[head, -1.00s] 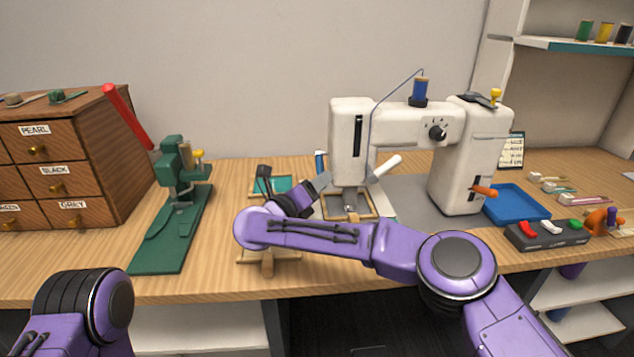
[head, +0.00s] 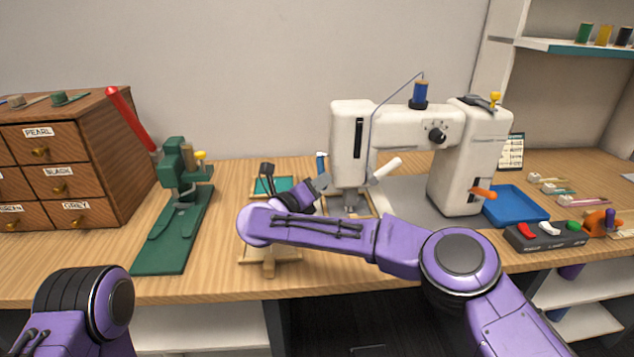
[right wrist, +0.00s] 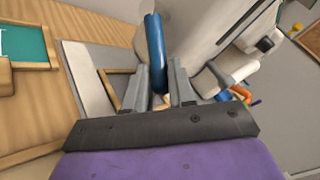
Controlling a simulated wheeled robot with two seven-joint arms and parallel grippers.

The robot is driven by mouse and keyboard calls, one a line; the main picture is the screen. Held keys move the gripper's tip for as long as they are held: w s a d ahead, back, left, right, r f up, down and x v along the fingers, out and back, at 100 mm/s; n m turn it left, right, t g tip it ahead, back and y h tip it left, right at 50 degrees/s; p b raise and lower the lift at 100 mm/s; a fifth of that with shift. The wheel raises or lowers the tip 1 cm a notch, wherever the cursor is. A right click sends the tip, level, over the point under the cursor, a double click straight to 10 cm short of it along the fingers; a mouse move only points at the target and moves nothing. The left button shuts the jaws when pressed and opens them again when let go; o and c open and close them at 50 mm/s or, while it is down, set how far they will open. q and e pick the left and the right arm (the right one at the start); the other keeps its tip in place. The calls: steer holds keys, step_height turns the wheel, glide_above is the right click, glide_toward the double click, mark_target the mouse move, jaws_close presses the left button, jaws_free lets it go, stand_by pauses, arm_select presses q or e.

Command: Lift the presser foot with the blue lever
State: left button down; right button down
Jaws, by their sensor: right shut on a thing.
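The white sewing machine (head: 349,140) stands on the table right of centre. Its blue lever (head: 320,160) sticks up at the left of the head. In the right wrist view the blue lever (right wrist: 155,50) lies between the two grey fingers of my right gripper (right wrist: 163,85), which is shut on it. In the head view my right gripper (head: 323,181) is just left of the needle area, below the lever's visible top. The presser foot (head: 349,199) shows small above a wooden frame (head: 368,204); its exact height is hard to tell. My left gripper is out of view.
A green press with a red handle (head: 130,118) and a wooden drawer cabinet (head: 95,160) stand on the left. A blue tray (head: 515,205) and a switch box (head: 545,235) lie on the right. An orange lever (head: 483,193) juts from the machine's column.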

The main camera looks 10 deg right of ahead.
steer(key=r+n+g+p, duration=0.1)
steer(key=p, duration=0.1)
steer(key=r+g+y+p, duration=0.1)
steer(key=p, duration=0.2)
steer(key=r+n+g+p, duration=0.1)
steer(key=r+p, duration=0.1)
steer(key=shift+s+r+n+y+p, duration=0.1)
steer(key=shift+s+n+y+p, duration=0.2)
steer(key=shift+s+y, duration=0.1)
steer(key=shift+d+r+n+g+p, duration=0.1)
steer(key=shift+r+n+g+p, duration=0.25)
steer(key=shift+g+p, duration=0.6)
steer(key=shift+t, duration=0.25)
steer(key=c, duration=1)
jaws_free()
steer(key=shift+w+f, duration=0.1)
steer(key=shift+f, duration=0.1)
steer(key=b+v, duration=0.1)
steer(key=v, duration=0.9)
steer(key=shift+s+r, duration=0.2)
steer(key=shift+r, duration=0.1)
